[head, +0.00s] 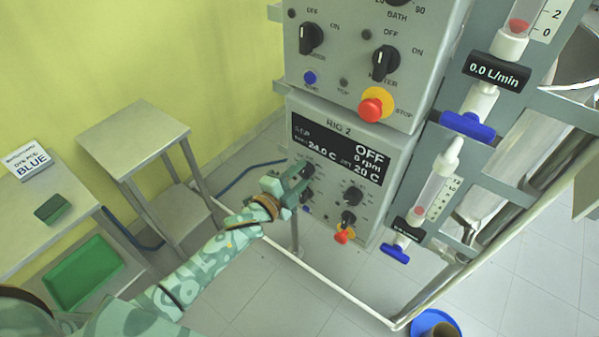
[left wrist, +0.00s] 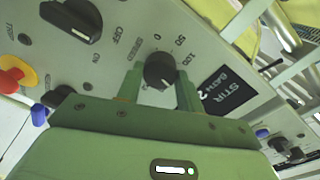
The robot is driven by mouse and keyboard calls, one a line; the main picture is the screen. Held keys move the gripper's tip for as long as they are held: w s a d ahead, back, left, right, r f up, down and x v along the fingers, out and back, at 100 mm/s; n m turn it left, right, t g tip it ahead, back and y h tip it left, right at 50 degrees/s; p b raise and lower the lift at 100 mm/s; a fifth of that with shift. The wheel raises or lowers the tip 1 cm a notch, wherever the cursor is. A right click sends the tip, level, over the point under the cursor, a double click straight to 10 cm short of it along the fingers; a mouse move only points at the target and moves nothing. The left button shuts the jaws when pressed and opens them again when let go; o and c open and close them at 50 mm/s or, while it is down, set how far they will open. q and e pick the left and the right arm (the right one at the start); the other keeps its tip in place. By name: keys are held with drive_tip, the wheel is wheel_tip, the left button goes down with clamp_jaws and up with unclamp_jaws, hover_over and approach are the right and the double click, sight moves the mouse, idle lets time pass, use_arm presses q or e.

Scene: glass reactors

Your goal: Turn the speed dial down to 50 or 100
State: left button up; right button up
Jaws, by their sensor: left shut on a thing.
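The speed dial (left wrist: 159,71) is a small black round knob on the grey RIG 2 panel (head: 317,222). In the left wrist view the marks 0, 50 and 100 show beside it; I cannot tell exactly where its pointer stands. My left gripper (head: 293,187) reaches the upper left knob of this panel and partly hides it. In the left wrist view its two green fingers (left wrist: 160,88) are on either side of the speed dial, shut on it. The panel's display (head: 338,149) reads OFF, 0 rpm and 20 C. My right gripper is not in view.
Other black knobs (head: 348,218) and a red-and-yellow stop button (head: 345,234) sit close by on the panel. Another control box (head: 350,75) is above it. Flow tubes with blue valves (head: 467,125) stand at right. A metal side table (head: 135,140) is at left.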

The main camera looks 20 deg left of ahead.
use_arm(q)
drive_tip(key=n+p, duration=0.2)
drive_tip(key=n, duration=0.3)
drive_tip(key=n+p, duration=0.1)
drive_tip(key=n, duration=0.5)
drive_tip(key=shift+a+f+h, duration=0.1)
drive_tip(key=shift+f+h, duration=0.05)
drive_tip(key=shift+h, duration=0.15)
idle(0.4)
drive_tip(key=o, duration=1)
drive_tip(key=shift+s, duration=0.1)
drive_tip(key=p+v, duration=0.1)
drive_tip(key=v, duration=1.5)
drive_tip(key=shift+s, duration=0.1)
drive_tip(key=shift+f, duration=0.1)
